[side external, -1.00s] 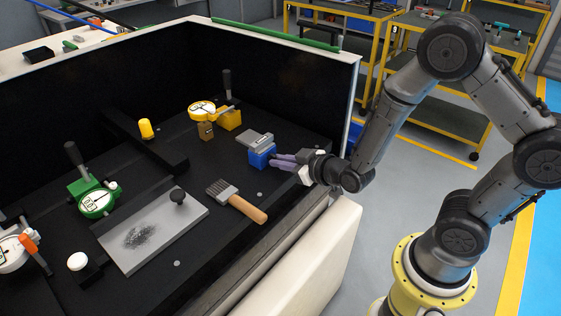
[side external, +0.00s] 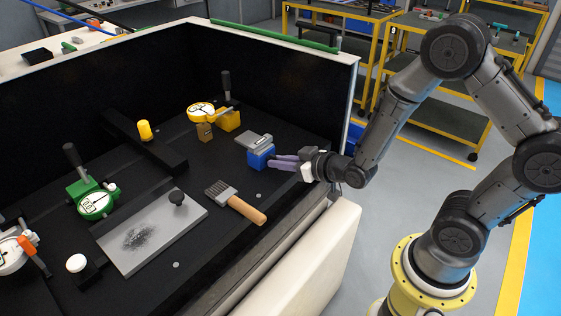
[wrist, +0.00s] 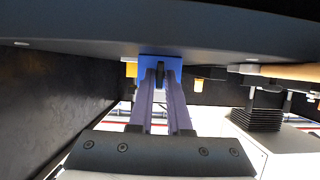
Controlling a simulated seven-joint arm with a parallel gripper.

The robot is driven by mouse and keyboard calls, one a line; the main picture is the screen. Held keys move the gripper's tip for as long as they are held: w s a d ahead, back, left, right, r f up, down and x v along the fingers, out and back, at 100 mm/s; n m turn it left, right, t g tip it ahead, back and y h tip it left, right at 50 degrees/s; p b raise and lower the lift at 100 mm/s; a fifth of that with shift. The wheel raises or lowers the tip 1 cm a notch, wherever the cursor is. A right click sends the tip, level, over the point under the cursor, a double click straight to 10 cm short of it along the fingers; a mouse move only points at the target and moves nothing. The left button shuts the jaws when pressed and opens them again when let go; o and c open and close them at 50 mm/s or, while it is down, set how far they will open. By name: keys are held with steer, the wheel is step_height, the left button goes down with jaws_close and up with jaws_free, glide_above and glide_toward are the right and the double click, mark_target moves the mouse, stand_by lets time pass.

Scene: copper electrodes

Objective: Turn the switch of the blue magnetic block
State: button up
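The blue magnetic block (side external: 261,157) sits on the black work surface beside a grey metal plate (side external: 255,140). My gripper (side external: 272,161) reaches in level from the right, its two purple fingers at the block's near face. In the wrist view, the blue block (wrist: 171,63) is straight ahead and my fingers (wrist: 160,80) point at it. The block's dark switch (wrist: 160,71) shows between the fingertips, with a finger on each side. The gap is narrow, and I cannot tell whether the fingers press on the switch.
A brush with a wooden handle (side external: 247,209) lies close in front of the block. A yellow dial gauge (side external: 201,112) and a yellow base with lever (side external: 229,120) stand behind. A grey plate with a black knob (side external: 150,238) lies left. The box wall (side external: 350,110) rises behind my gripper.

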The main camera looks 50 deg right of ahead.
steer(key=shift+o, duration=0.2)
steer(key=v, duration=1.4)
steer(key=shift+w, duration=0.15)
step_height(320, 180, up, 13)
steer(key=w, duration=0.2)
steer(key=s+f+g, duration=0.2)
steer(key=s+g, duration=0.6)
steer(key=s, duration=0.6)
steer(key=shift+a+f, duration=0.25)
steer(key=shift+f, duration=0.05)
